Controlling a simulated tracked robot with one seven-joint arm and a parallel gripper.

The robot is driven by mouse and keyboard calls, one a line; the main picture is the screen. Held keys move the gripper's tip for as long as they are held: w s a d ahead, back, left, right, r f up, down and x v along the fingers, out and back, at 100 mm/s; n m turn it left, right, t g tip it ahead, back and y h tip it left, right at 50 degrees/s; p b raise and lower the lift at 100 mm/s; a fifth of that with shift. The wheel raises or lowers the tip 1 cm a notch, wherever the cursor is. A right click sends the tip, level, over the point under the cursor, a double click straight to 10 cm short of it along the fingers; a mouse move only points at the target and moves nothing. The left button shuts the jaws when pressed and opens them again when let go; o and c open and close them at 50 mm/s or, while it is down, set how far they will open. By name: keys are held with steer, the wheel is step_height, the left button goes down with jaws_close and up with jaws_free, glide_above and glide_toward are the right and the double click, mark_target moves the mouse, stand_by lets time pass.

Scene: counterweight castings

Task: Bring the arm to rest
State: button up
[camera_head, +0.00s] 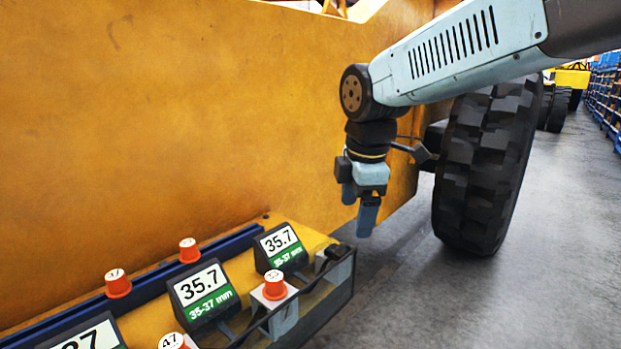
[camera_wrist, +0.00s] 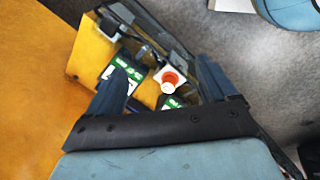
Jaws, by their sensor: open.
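My gripper (camera_head: 358,205) hangs from my arm with its fingers pointing down, in front of the orange-yellow machine body. It is to the right of and above the right end of the yellow ledge. In the wrist view my gripper (camera_wrist: 162,68) shows two blue fingers spread apart with nothing held between them. An orange-and-white capped piece (camera_wrist: 171,80) appears in the gap between them, and I cannot judge its distance there. In the head view this kind of piece (camera_head: 274,285) sits on a pale block at the ledge's front.
Displays reading 35.7 (camera_head: 204,294) and several orange caps (camera_head: 118,283) stand along the ledge. A dark rail (camera_head: 335,295) edges its front right. A large black tyre (camera_head: 488,170) stands right of my gripper. Grey floor (camera_head: 430,310) is clear at the lower right.

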steer(key=s+d+m+t, duration=0.1)
steer(key=s+d+m, duration=0.3)
steer(key=d+m, duration=0.3)
steer(key=s+d+m+t, duration=0.2)
steer(key=s+d+m, duration=0.3)
steer(key=d+m, duration=0.3)
steer(key=m, duration=0.4)
steer(key=shift+s+f+h, duration=0.25)
steer(key=shift+h, duration=0.05)
